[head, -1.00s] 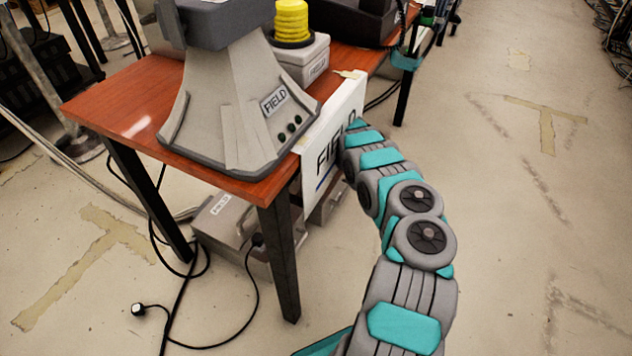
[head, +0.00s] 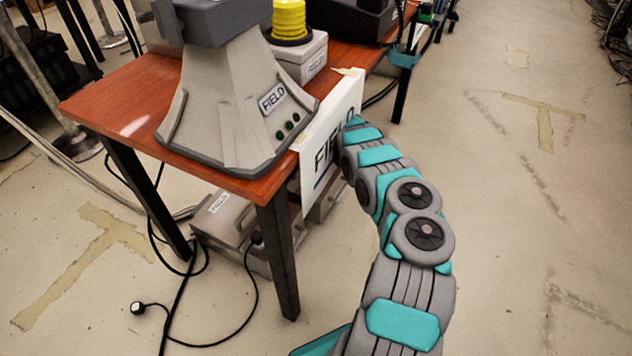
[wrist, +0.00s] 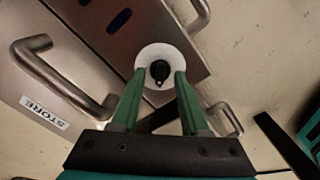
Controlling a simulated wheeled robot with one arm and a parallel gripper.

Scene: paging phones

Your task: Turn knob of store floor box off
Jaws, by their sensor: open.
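The store floor box (wrist: 75,70) is a metal box with a STORE label and bar handles, filling the upper left of the wrist view. Its knob (wrist: 160,72) is small and black on a round white disc near the view's centre. My gripper (wrist: 159,79) is open, with its green fingers on the left and right of the knob. I cannot tell whether they touch it. In the head view my gripper is hidden behind the table and its FIELD sign.
A red-brown table (head: 105,105) holds a grey FIELD device (head: 235,115). A white FIELD sign (head: 320,180) hangs at its edge, close to my arm. A metal case (head: 225,235) and black cables (head: 180,300) lie below. The floor at right (head: 540,230) is mostly clear.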

